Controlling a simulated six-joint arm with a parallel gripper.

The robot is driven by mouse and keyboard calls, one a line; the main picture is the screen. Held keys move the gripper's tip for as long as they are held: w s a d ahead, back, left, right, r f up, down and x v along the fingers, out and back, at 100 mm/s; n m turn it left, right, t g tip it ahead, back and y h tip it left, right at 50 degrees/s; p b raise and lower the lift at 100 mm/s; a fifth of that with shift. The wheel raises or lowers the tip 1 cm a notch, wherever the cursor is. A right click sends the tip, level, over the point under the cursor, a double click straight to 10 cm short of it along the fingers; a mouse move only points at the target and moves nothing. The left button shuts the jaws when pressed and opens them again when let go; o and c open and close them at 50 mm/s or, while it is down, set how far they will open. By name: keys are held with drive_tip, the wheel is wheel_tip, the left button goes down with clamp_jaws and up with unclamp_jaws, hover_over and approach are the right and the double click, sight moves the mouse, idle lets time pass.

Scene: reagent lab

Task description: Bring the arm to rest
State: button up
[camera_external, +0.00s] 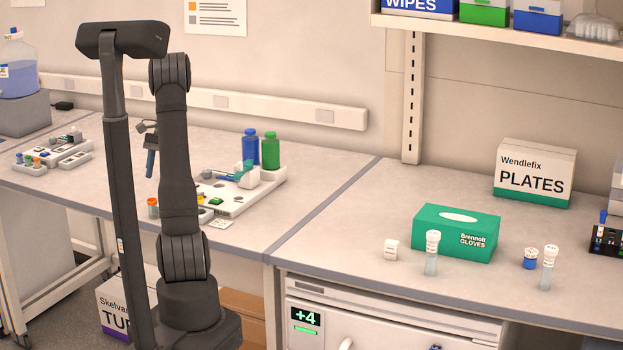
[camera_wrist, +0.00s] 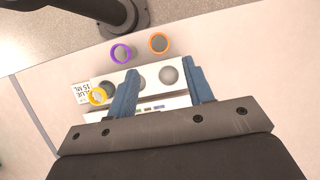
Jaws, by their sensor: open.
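My arm stands upright in the left half of the external view. My gripper (camera_wrist: 161,72) shows in the wrist view with its two blue fingers apart and nothing held between them. In the external view, one blue finger (camera_external: 150,164) hangs above the bench, and the rest of the gripper is largely hidden by my arm. Below the fingers in the wrist view is a white block (camera_wrist: 149,78) with round grey spots. A yellow ring-shaped top (camera_wrist: 98,95) is near the left finger. A purple ring (camera_wrist: 120,53) and an orange ring (camera_wrist: 158,42) lie beyond the block.
A white tray (camera_external: 236,207) with a blue bottle (camera_external: 250,147) and a green bottle (camera_external: 271,151) stands right of my arm. An orange-topped vial (camera_external: 153,207) stands close to it. A green glove box (camera_external: 455,232) and vials are on the right bench. A shelf hangs upper right.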

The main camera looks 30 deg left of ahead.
drive_tip(key=x, duration=1.1)
drive_tip(key=shift+f, duration=0.25)
wheel_tip(320, 180, up, 3)
drive_tip(key=shift+r, duration=0.65)
drive_tip(key=shift+f, duration=0.1)
